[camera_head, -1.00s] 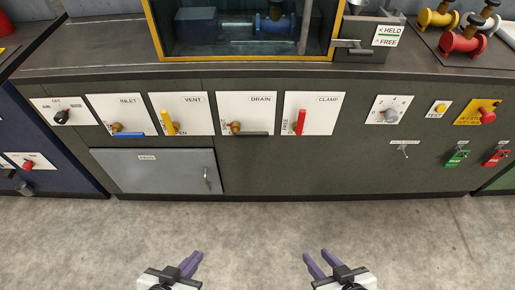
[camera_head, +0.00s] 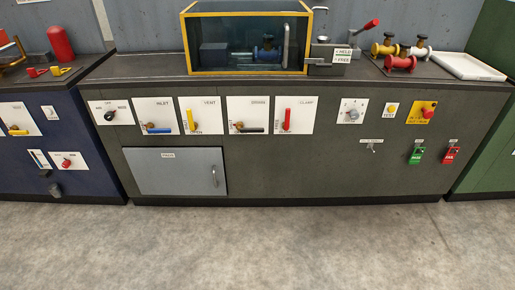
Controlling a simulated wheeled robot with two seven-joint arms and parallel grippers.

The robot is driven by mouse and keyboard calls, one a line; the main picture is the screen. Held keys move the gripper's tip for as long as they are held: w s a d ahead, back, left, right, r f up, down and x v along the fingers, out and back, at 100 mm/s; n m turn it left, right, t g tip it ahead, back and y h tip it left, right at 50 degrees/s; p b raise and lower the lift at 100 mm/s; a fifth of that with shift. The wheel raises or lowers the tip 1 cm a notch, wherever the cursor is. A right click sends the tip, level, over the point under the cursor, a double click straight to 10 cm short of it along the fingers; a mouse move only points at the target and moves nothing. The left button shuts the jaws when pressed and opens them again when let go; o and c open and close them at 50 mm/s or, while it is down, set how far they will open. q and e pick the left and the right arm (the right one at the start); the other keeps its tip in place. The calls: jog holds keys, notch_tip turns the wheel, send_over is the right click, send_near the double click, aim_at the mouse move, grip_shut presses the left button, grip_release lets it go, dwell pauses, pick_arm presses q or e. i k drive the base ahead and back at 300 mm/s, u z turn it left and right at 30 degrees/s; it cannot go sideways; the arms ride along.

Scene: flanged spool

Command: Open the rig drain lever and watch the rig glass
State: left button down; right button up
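The drain lever (camera_head: 250,130) is a dark handle on a brass pivot, lying horizontal on the white DRAIN plate (camera_head: 258,107) on the front of the grey bench. The rig glass (camera_head: 222,62) is a yellow-framed clear box on the bench top. Inside it are a blue flanged valve body (camera_head: 266,52) and a dark block (camera_head: 214,53); no liquid can be made out for certain. Neither of my grippers is in view.
Beside DRAIN are the blue inlet lever (camera_head: 158,131), lying horizontal, and the upright yellow vent lever (camera_head: 190,120) and red clamp lever (camera_head: 286,119). The floor (camera_head: 280,245) in front is clear.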

aim_at(239, 124)
jog(key=z, duration=0.3)
jog(key=i, duration=0.35)
jog(key=z, duration=0.8)
jog(key=i, duration=1.2)
jog(key=u, duration=0.65)
